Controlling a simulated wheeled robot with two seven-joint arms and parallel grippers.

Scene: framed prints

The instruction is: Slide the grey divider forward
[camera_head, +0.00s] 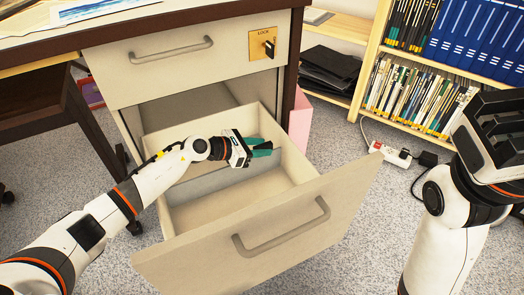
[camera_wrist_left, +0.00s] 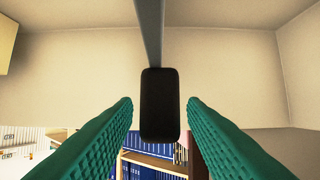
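My left gripper (camera_head: 262,148) reaches into the open lower drawer (camera_head: 255,228), with its green fingers near the drawer's right side. In the left wrist view, the green fingers (camera_wrist_left: 160,110) stand apart. The grey divider (camera_wrist_left: 149,30) shows there as a narrow strip running down from the top edge toward the gap between them. A dark block fills part of that gap and hides the strip's lower end. I cannot tell whether the fingers touch the divider. My arm partly covers the drawer's inside in the head view. My right gripper (camera_head: 496,135) is at the right edge, outside the drawer, its fingertips unclear.
The upper drawer (camera_head: 195,65) is shut, with a key in its lock (camera_head: 268,47). A bookshelf (camera_head: 425,62) with magazines and blue binders stands at the back right. A power strip (camera_head: 390,153) lies on the carpet. Carpet right of the drawer is mostly clear.

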